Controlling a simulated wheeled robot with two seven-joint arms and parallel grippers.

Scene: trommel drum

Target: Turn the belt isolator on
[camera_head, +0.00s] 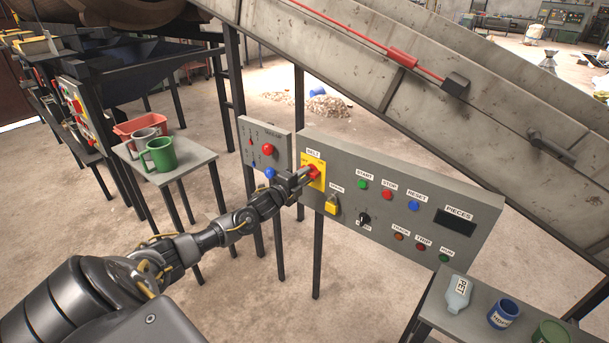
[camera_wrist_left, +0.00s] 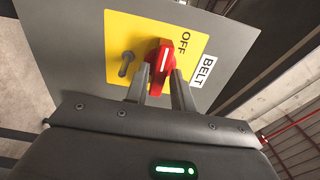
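The belt isolator is a red rotary handle (camera_wrist_left: 163,58) on a yellow plate (camera_wrist_left: 118,30) with an OFF mark, beside a BELT label. A white line runs along the handle. In the head view the yellow plate (camera_head: 317,164) is at the left end of the grey control panel. My left gripper (camera_wrist_left: 160,84) is at the handle, with one finger on each side of its lower part. The fingers stand apart; I cannot tell whether they touch it. The gripper hides part of the handle in the head view (camera_head: 300,178). My right gripper is not in view.
START, STOP and RESET buttons (camera_head: 387,195) are further right. A smaller panel (camera_head: 252,135) stands to the left. The conveyor frame (camera_head: 345,65) slopes behind the panel.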

